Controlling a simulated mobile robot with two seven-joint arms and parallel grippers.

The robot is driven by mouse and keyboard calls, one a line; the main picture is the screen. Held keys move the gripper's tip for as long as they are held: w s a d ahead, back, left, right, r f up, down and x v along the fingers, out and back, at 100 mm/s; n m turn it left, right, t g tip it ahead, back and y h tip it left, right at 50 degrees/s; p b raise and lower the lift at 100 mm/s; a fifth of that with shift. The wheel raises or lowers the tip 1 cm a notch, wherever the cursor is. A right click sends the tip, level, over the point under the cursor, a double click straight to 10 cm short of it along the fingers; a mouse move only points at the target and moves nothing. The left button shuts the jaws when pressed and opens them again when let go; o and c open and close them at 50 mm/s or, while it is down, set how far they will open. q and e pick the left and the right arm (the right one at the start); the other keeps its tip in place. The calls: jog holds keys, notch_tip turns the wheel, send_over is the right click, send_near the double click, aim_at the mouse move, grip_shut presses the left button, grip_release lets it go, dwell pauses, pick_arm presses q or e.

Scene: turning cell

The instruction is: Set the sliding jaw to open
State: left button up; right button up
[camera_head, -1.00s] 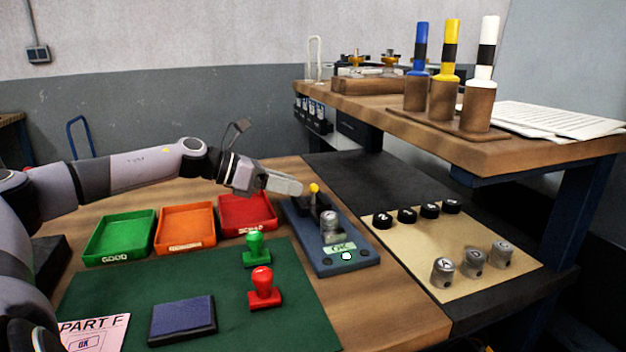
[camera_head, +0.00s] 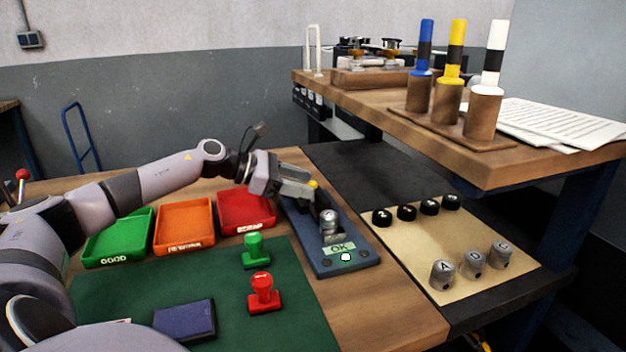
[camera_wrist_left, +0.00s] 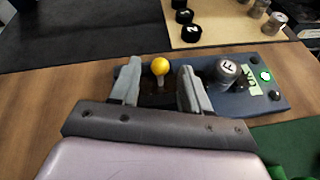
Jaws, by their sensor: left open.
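The gauge (camera_head: 345,262) is a blue block on the bench with a display reading OK and a lit button. Its sliding jaw carries a yellow knob (camera_head: 313,184), which also shows in the left wrist view (camera_wrist_left: 160,66). A grey cylindrical part (camera_head: 329,221) stands in the gauge; its top is marked F in the left wrist view (camera_wrist_left: 226,70). My left gripper (camera_head: 312,187) is open, its fingers on either side of the yellow knob in the wrist view. Whether they touch it I cannot tell. My right gripper is not in view.
Green, orange and red trays (camera_head: 186,243) stand left of the gauge. A green stamp (camera_head: 254,252) and a red stamp (camera_head: 264,295) stand on the green mat. A tan board (camera_head: 460,250) with black caps and grey parts lies to the right, below a raised shelf (camera_head: 480,160).

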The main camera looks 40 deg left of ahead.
aim_at(315, 198)
pick_arm(q)
jog(key=shift+p+x, duration=0.45)
jog(key=shift+x, duration=1.2)
grip_shut()
